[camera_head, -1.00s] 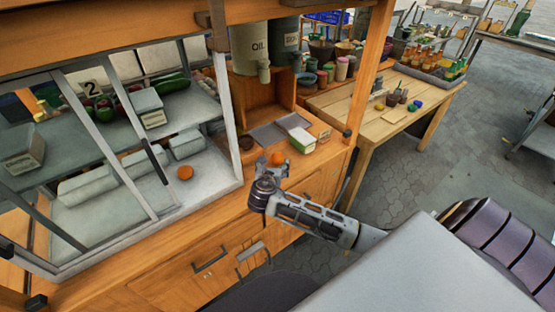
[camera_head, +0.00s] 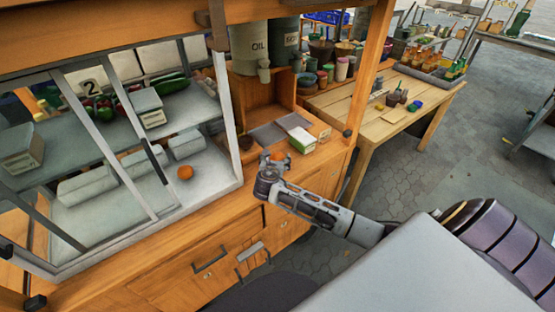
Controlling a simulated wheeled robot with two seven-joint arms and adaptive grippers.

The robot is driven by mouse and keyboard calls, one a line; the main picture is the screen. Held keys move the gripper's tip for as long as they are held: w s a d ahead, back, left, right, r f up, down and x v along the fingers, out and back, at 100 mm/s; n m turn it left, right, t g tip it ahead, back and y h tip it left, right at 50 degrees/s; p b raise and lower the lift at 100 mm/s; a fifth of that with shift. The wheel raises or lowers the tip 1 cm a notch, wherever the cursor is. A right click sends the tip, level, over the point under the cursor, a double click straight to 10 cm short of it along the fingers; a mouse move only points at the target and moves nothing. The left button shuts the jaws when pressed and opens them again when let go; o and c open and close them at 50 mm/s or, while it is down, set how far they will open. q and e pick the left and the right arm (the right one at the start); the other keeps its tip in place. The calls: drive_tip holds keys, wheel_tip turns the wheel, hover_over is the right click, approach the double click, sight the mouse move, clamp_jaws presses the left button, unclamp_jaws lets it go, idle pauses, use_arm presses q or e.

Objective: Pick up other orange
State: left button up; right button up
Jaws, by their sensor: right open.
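One orange (camera_head: 278,156) sits on the wooden counter, in front of the grey trays. My right gripper (camera_head: 275,161) is at this orange, open, with its fingers partly covering it. Whether the fingers touch the orange cannot be told. Another orange (camera_head: 185,173) lies on the lower shelf behind the glass of the display case at the left. My left gripper is not in view.
A white and green box (camera_head: 301,140) and a small box (camera_head: 325,135) lie right of the gripper. The display case frame (camera_head: 228,118) stands close on its left. An oil container (camera_head: 249,46) stands above the counter. A wooden table (camera_head: 372,123) is further right.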

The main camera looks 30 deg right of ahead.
sight(277, 158)
drive_tip(key=shift+f+x, duration=0.2)
drive_tip(key=shift+x, duration=2.4)
drive_tip(key=shift+s, duration=0.1)
drive_tip(key=c, duration=1.1)
